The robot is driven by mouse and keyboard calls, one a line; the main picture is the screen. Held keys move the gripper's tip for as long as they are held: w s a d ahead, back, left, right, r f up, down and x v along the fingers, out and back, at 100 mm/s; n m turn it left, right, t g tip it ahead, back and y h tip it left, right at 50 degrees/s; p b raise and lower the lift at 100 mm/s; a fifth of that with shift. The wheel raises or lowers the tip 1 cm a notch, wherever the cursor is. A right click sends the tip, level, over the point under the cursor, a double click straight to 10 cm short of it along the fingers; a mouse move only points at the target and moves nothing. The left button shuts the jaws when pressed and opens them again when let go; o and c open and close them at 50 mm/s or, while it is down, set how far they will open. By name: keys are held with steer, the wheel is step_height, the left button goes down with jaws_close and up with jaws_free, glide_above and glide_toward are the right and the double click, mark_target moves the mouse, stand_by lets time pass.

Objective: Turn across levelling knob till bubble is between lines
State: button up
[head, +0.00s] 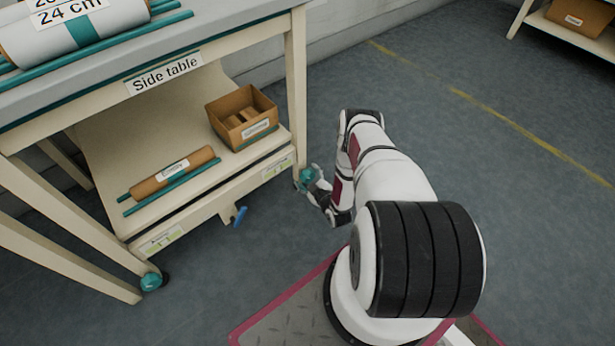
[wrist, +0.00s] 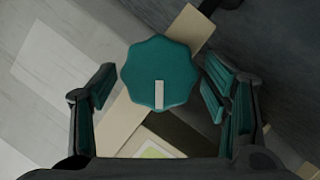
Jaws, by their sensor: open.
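A teal, eight-sided knob (wrist: 160,75) with a pale pointer mark sits between the two fingers of my gripper (wrist: 158,100) in the wrist view. The mark points down in that picture. The fingers are open, with a gap on each side of the knob. In the head view the knob (head: 307,178) is at the table's right front leg, with my gripper (head: 316,188) beside it. A small pale panel with green (head: 277,168) is on the lower front rail near this knob. Part of a yellow-green panel (wrist: 155,150) shows in the wrist view. No bubble can be made out.
The side table (head: 215,57) carries a large roll on top. Its lower shelf (head: 122,150) holds a brown roll (head: 175,172) and a cardboard box (head: 241,117). Another teal knob (head: 151,281) is at the left leg.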

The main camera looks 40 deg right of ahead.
steer(key=v, duration=1.1)
steer(key=shift+s, duration=0.35)
steer(key=shift+a, duration=0.1)
